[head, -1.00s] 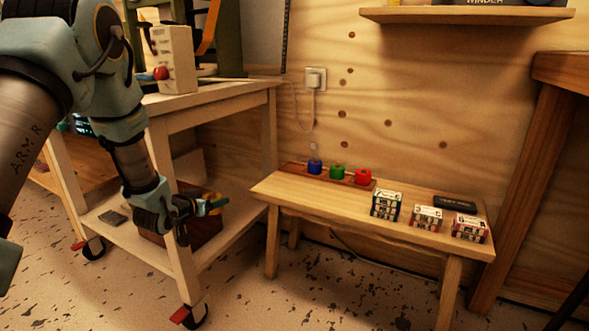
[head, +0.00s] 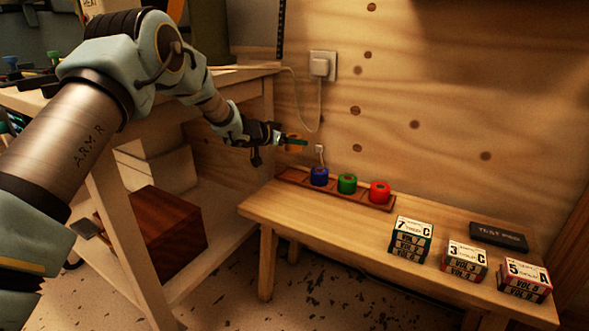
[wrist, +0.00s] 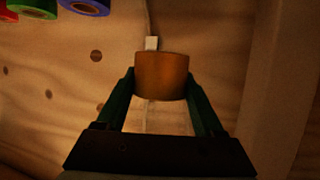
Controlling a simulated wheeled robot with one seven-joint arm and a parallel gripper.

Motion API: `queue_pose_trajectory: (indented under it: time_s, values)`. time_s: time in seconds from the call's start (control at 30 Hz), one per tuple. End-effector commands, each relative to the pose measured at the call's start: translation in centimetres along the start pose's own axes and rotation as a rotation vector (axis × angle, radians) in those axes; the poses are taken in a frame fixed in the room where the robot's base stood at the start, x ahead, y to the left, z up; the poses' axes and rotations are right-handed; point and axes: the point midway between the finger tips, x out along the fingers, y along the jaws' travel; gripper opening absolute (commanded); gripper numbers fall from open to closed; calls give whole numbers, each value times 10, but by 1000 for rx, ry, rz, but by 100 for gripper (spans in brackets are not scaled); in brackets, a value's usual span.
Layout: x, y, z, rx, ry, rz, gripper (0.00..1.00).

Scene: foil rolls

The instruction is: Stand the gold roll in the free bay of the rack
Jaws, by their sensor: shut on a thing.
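The gold roll (wrist: 161,75) is between the two fingers of my gripper (wrist: 163,88) in the wrist view, with a finger against each side. In the head view my gripper (head: 290,142) holds the gold roll (head: 295,137) in the air, above and slightly left of the rack's left end. The wooden rack (head: 291,177) lies along the bench's back edge. Blue (head: 319,176), green (head: 347,183) and red (head: 380,192) rolls stand in it. The bay at its left end, beside the blue roll, is empty.
The bench (head: 330,230) also carries stacked boxes (head: 411,238) and a black case (head: 497,236) at right. A wall socket with a plug (head: 321,66) and hanging cable is behind the gripper.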

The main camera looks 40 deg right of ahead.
Motion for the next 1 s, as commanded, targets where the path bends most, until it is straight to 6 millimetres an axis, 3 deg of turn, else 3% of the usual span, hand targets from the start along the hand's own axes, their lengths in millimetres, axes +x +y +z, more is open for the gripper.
queue_pose_trajectory:
  time_s: [0.13,0.37,0.6,0.97,1.0]
  values:
    - [11,0,28,-2,-2,0,9]
    - [20,0,49,-1,-1,0,9]
    - [34,0,84,-1,-1,0,9]
    - [35,0,86,0,-1,0,9]
    - [35,0,87,0,-1,0,71]
